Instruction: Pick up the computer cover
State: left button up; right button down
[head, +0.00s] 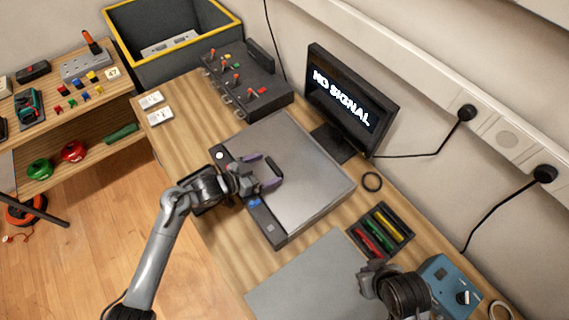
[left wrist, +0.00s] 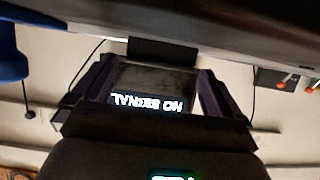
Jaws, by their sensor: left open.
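The computer is a flat box with a light grey cover (head: 310,170) and a dark front panel (head: 266,222), lying on the wooden desk in front of the monitor. My left gripper (head: 272,174) is over the front part of the computer, its fingers spread and empty. In the left wrist view the two fingers (left wrist: 150,88) stand apart with the upside-down monitor seen between them. I cannot tell whether they touch the cover. My right gripper (head: 380,282) is at the bottom right, above the desk; its fingertips do not show clearly.
The monitor (head: 350,98) stands behind the computer. A black switch panel (head: 247,82) is at its left, a tray (head: 381,231) with coloured pieces at its right. A yellow-rimmed bin (head: 180,68) is at the back left.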

pick_arm(q)
jog(key=shift+x, duration=0.9)
jog(key=shift+a, duration=0.1)
jog(key=c, duration=0.9)
